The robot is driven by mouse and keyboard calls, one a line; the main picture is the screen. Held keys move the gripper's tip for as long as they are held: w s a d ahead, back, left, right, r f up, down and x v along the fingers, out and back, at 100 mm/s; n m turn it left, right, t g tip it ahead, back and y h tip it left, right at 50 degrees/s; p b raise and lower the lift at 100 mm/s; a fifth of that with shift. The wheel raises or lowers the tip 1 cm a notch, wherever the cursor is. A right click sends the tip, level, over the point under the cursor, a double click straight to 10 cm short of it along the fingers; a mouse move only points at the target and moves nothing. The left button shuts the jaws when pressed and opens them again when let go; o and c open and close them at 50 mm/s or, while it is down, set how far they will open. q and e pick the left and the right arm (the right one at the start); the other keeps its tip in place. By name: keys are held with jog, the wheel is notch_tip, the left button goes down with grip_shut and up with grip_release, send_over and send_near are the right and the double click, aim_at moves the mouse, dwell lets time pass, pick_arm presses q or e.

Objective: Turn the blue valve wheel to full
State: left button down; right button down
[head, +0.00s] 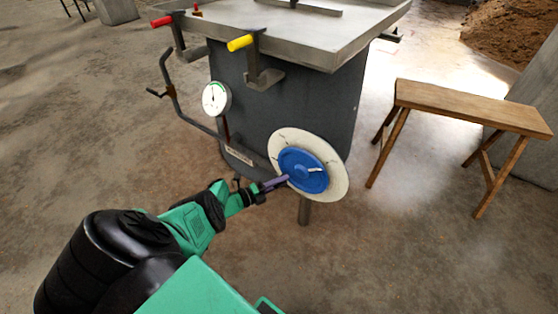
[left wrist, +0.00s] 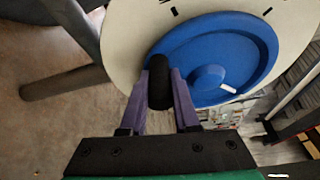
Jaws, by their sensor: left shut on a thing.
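The blue valve wheel (head: 303,170) sits in front of a round white dial plate (head: 336,184) on the side of the dark grey vessel (head: 280,108). A white pointer mark shows on the wheel; in the left wrist view it lies on the lower right of the blue wheel (left wrist: 222,52). My left gripper (head: 286,179) is at the wheel's left edge. In the left wrist view the fingers (left wrist: 159,95) are shut on the wheel's black handle knob (left wrist: 160,88). The dial plate (left wrist: 130,30) has black tick marks. My right gripper is not in view.
A pressure gauge (head: 216,98) and a bent pipe are left of the wheel. A wooden bench (head: 470,108) stands at the right. The floor in front is clear.

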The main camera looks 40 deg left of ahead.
pick_arm(q)
jog(key=shift+d+f, duration=0.15)
jog(key=c, duration=0.9)
grip_release()
jog(key=shift+o, duration=1.2)
